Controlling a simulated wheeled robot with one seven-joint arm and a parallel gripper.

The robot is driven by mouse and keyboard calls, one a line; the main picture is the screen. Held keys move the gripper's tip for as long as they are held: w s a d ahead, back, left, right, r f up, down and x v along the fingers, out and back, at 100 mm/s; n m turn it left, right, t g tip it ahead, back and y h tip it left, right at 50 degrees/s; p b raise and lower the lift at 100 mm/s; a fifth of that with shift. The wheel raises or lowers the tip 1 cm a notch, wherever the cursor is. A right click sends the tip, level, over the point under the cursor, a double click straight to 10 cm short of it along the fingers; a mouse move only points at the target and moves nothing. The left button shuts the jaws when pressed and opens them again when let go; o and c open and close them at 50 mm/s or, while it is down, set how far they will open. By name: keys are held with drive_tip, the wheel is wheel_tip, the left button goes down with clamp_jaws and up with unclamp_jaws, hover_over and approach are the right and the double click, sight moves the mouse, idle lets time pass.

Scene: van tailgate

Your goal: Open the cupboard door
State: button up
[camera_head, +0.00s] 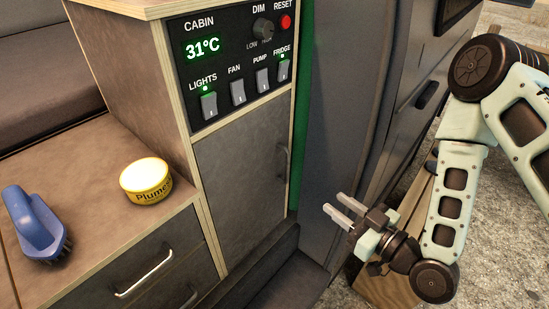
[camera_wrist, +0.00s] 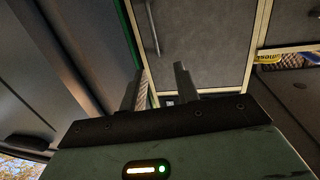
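The grey cupboard door (camera_head: 240,178) is shut, in a light wood frame below the control panel in the head view. Its dark upright bar handle (camera_head: 284,175) is at the door's right edge. In the wrist view the door (camera_wrist: 205,45) fills the top middle and its handle (camera_wrist: 152,28) is at the upper left of it. My gripper (camera_head: 340,215) is right of and lower than the handle, apart from the door. Its two fingers are spread with nothing between them. They also show in the wrist view (camera_wrist: 158,85), pointing toward the door.
The control panel (camera_head: 236,60) with switches is above the door. Drawers with a metal handle (camera_head: 143,275) are at the lower left. A yellow tin (camera_head: 146,182) and a blue brush (camera_head: 35,222) stand on the counter. A dark ledge (camera_head: 262,270) runs below the door.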

drive_tip(key=w+a+t+b, duration=0.1)
drive_tip(key=w+a+b, duration=0.2)
drive_tip(key=w+a, duration=0.8)
drive_tip(key=shift+w+m, duration=0.4)
drive_tip(key=shift+w, duration=0.7)
drive_tip(key=shift+r, duration=0.1)
clamp_jaws()
